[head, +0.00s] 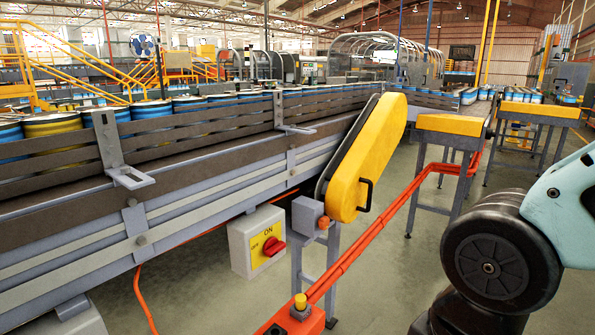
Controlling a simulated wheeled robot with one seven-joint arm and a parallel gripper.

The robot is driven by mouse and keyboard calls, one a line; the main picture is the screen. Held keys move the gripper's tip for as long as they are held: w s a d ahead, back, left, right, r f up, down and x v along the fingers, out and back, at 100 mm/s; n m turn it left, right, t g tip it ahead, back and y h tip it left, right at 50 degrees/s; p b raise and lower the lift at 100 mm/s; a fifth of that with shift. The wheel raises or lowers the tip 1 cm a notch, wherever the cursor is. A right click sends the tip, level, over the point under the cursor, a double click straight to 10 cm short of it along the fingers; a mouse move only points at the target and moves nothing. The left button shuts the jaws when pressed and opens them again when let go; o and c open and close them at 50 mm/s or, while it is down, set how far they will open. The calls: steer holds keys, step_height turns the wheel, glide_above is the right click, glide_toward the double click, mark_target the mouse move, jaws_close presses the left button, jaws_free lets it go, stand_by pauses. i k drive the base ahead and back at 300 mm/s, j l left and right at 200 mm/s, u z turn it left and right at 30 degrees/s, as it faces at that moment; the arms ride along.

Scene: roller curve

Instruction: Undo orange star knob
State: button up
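A small orange knob (323,222) sits on the side of a grey metal block (307,214), at the lower end of the yellow guard (368,160). It is too small here to make out its star shape or how far it is screwed in. The yellow guard lies tilted against the conveyor and has a black handle (366,194) on its side. It appears closed. My gripper is out of the frame. Only part of my arm shows at the lower right, apart from the knob.
A conveyor (150,210) carrying blue and yellow cans runs along the left. A switch box (258,242) with a red rotary switch (273,246) stands below it. An orange-red rail (365,243) with a yellow button (300,301) crosses in front. Open floor lies to the right.

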mark_target(324, 222)
steer(key=i+j+z, duration=0.1)
steer(key=i, duration=0.4)
steer(key=i+j+z, duration=0.1)
steer(key=i, duration=0.35)
steer(key=i+j, duration=0.3)
steer(key=i, duration=0.15)
steer(key=i+z, duration=0.05)
